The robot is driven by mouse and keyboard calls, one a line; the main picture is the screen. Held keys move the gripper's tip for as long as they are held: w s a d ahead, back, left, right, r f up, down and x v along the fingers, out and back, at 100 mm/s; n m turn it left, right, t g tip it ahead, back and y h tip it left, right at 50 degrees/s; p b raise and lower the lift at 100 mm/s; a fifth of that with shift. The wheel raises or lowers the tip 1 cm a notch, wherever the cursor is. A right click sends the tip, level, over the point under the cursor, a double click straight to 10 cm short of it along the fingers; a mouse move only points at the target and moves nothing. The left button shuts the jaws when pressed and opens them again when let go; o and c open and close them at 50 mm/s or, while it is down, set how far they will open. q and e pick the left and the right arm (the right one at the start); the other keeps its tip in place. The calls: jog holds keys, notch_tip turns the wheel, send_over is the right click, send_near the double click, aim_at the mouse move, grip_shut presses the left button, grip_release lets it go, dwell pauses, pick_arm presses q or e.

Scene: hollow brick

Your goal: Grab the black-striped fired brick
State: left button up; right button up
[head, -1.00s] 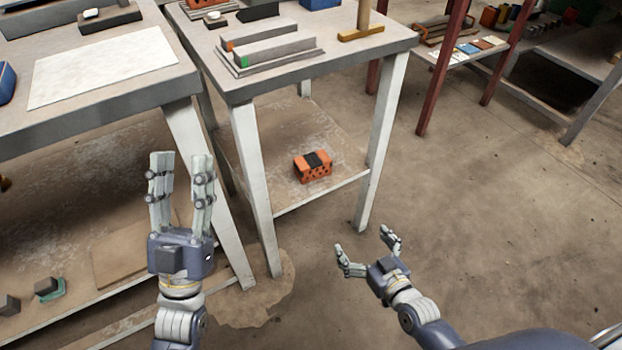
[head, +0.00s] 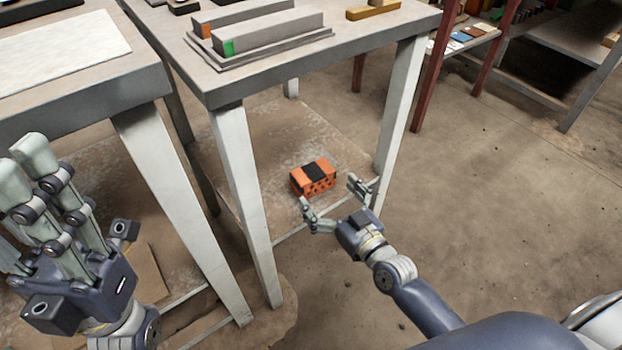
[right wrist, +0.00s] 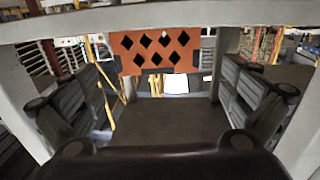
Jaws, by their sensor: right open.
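The orange fired brick with a black stripe (head: 313,178) lies on the lower shelf (head: 277,133) under the middle table. Its long side with several diamond-shaped holes faces me; in the right wrist view the brick (right wrist: 158,52) shows at the top centre, between the finger pads. My right gripper (head: 331,192) is open and empty, just in front of the brick near the shelf's front edge, with a finger toward each end. No contact shows. My left gripper (head: 28,165) is at the lower left, far from the brick, with its fingers apart and nothing seen between them.
The white table legs (head: 240,190) and (head: 401,115) stand on either side of the shelf opening. The tabletop (head: 350,40) overhangs the brick and bears a grey block fixture (head: 262,38). Another table (head: 80,90) stands at left. The floor at right is clear.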

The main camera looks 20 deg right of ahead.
aim_at(320, 180)
jog(key=shift+b+x, duration=1.3)
jog(key=shift+x, duration=2.2)
jog(key=shift+d+r, duration=0.15)
jog(key=shift+d, duration=0.05)
jog(key=c, duration=1.2)
